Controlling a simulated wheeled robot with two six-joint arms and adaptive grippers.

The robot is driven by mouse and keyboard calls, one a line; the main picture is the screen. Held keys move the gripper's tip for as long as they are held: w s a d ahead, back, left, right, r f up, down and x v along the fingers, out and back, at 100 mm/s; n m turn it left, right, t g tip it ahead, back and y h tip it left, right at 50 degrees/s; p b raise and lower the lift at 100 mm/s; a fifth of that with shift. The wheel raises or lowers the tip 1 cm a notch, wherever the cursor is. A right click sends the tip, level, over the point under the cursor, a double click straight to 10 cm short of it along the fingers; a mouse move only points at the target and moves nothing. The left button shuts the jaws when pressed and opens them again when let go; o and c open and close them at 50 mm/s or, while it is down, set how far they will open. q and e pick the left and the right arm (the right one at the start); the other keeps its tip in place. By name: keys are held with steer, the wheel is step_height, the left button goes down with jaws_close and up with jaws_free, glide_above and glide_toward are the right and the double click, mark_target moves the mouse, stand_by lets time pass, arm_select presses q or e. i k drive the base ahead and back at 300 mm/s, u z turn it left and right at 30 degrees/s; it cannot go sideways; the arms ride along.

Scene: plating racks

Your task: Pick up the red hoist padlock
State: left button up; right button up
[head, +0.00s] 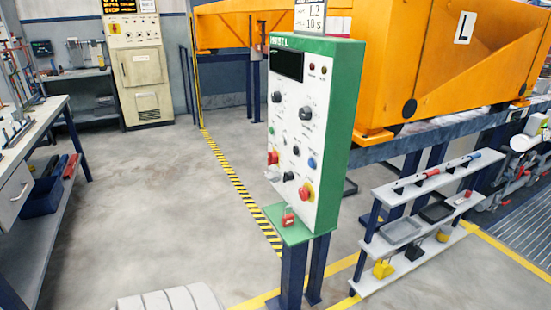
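A small red padlock (289,219) with a pale shackle sits on the green ledge (300,235) at the foot of the hoist control panel (290,120). It is close to the panel's white front face. It looks upright, and I cannot tell whether its shackle is open or closed. Neither of my grippers shows in the head view.
The panel carries knobs and a red button (306,191) above the ledge. It stands on dark blue legs (291,280). A low shelf rack (425,238) with trays stands at right. A workbench (25,130) is at left. The floor between is clear.

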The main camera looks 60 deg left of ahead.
mark_target(288, 219)
steer(key=u, duration=1.85)
